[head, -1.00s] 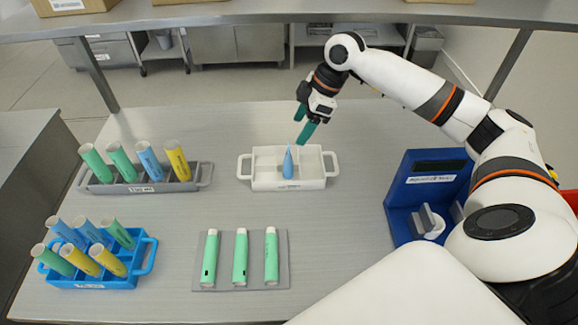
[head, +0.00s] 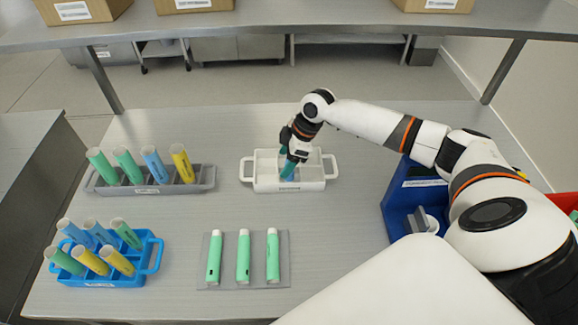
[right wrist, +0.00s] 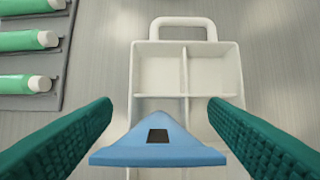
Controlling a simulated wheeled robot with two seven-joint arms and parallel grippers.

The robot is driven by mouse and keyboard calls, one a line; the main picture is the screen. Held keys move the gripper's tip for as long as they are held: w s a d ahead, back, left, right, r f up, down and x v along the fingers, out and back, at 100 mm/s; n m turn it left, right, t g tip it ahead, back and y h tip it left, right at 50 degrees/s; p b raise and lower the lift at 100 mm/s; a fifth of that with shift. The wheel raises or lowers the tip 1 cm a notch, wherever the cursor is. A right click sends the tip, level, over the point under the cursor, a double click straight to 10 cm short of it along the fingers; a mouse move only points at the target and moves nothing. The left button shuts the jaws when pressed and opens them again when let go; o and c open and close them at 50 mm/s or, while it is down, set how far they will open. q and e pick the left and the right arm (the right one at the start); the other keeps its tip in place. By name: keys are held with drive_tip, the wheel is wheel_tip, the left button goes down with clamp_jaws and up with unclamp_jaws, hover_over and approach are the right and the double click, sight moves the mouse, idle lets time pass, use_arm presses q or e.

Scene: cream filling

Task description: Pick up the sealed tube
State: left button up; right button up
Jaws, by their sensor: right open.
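A blue tube (head: 288,177) with a flattened, wedge-like end stands in the white tray (head: 318,183), which has handles at both ends. In the right wrist view the blue tube (right wrist: 158,145) shows its wide crimped edge and a small dark square. My right gripper (head: 290,166) is over the tray at the tube. Its two green fingers (right wrist: 158,125) are apart, one on each side of the tube, with gaps between. The gripper hides part of the tube in the head view. My left gripper is not in view.
A grey rack (head: 208,182) and a blue rack (head: 126,281) hold several coloured tubes at the left. Three green tubes with white ends lie on a grey mat (head: 215,284). A blue device (head: 392,207) stands at the right. The table between is clear.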

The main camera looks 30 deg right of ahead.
drive_tip(key=shift+c, duration=0.3)
drive_tip(key=c, duration=1)
